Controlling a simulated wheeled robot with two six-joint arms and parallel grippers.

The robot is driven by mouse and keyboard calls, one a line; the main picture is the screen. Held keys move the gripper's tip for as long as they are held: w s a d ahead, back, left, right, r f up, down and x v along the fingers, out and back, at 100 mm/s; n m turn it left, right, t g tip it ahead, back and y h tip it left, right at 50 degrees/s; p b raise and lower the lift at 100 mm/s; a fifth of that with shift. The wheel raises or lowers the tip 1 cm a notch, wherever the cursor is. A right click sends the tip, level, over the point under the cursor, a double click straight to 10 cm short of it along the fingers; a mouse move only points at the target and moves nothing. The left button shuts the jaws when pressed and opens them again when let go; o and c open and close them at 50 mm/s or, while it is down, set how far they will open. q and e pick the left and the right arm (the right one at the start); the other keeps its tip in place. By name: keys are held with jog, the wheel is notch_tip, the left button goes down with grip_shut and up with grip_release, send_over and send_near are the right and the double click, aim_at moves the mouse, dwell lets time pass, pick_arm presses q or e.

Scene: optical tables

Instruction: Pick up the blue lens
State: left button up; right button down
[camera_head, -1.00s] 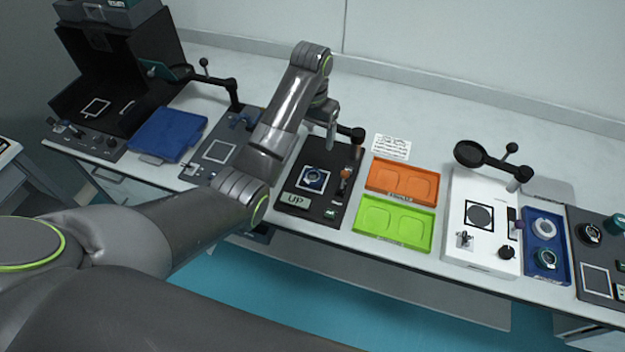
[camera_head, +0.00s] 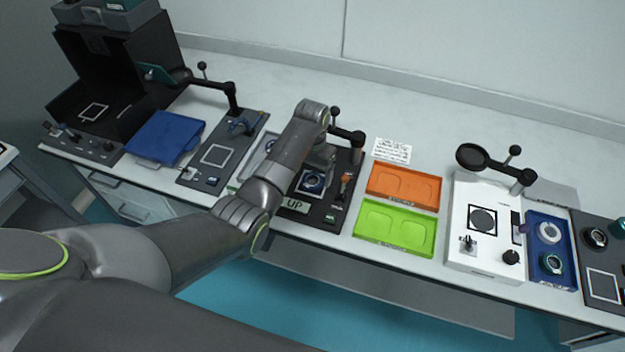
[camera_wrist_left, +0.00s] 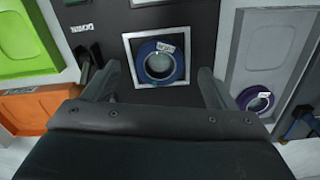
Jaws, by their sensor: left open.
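The blue lens (camera_head: 312,182) is a ring with a clear centre and a small white label. It lies inside a white square outline on a black station plate (camera_head: 326,216). In the left wrist view the blue lens (camera_wrist_left: 160,62) shows whole, beyond the fingertips and between them. My left gripper (camera_head: 320,160) is over the far part of this plate, close to the lens. Its two fingers, in the left wrist view (camera_wrist_left: 156,82), are spread apart with nothing between them. My right gripper is not in view.
Orange (camera_head: 404,187) and green (camera_head: 395,228) trays stand right of the plate. A grey tray (camera_wrist_left: 268,45) with a purple-ringed lens (camera_wrist_left: 256,99) lies on the other side. A post with a black arm (camera_head: 347,136) rises behind the plate. A white station (camera_head: 483,258) is further right.

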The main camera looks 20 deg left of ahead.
aim_at(312, 182)
pick_arm(q)
jog(key=shift+f, duration=1.35)
jog(key=c, duration=1.2)
